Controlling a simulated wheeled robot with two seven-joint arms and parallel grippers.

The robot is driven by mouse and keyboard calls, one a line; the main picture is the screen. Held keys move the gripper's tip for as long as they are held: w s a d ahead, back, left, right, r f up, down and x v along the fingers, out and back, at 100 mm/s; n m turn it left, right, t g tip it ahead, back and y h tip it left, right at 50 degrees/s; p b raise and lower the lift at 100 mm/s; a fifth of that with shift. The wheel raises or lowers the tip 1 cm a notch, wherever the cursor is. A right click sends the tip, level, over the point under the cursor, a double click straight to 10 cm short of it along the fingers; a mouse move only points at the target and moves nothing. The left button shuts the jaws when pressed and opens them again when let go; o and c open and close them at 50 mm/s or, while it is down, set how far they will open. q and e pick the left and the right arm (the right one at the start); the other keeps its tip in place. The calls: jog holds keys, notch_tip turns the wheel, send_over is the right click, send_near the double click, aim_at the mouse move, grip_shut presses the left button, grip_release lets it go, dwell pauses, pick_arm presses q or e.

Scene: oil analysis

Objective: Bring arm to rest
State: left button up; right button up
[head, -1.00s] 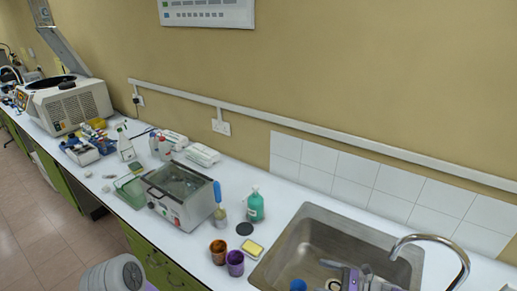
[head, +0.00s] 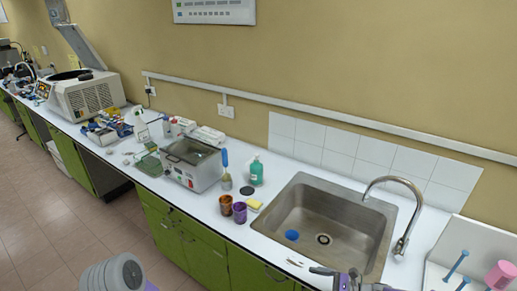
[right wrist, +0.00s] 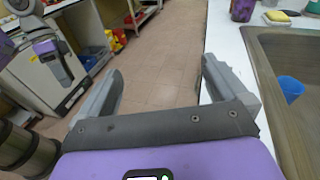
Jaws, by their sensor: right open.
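My right gripper (head: 299,265) is low at the front edge of the counter, in front of the sink, in the head view. In the right wrist view its two grey fingers stand wide apart with nothing between them (right wrist: 160,88). Floor shows through the gap. A purple and grey part that looks like my left gripper (right wrist: 52,58) hangs at the upper left of the right wrist view; its jaws are not clear.
The steel sink (head: 375,225) is set in the white counter, with a curved tap (head: 407,205) at its right. Brown (head: 226,205) and purple (head: 240,212) cups, a yellow sponge (head: 253,203) and a green bottle (head: 257,172) stand to its left. Open floor (head: 60,235) lies before the green cabinets.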

jog(key=s+a+f+n+g+h+b, duration=0.2)
jog(key=s+a+f+b, duration=0.15)
jog(key=f, duration=0.35)
jog(key=s+a+f+n+g+h+b, duration=0.2)
jog(key=s+a+f+n+b, duration=0.15)
jog(key=f, duration=0.35)
jog(key=s+a+f+n+g+h+b, duration=0.2)
jog(key=s+f, duration=0.3)
jog(key=f, duration=0.2)
pick_arm(q)
notch_tip(320, 180, down, 19)
jog(key=w+b, duration=0.1)
jog(key=b, duration=0.8)
pick_arm(e)
jog(key=s+f+n+t+h, duration=0.1)
jog(key=s+f+n+h, duration=0.4)
jog(key=s+f+n, duration=0.5)
jog(key=shift+s+a+f+t+h, duration=0.15)
jog(key=shift+a+f+t+h, duration=0.05)
jog(key=shift+f+t+h, duration=0.15)
pick_arm(q)
jog(key=shift+w, duration=0.1)
pick_arm(e)
jog(key=shift+n, duration=0.25)
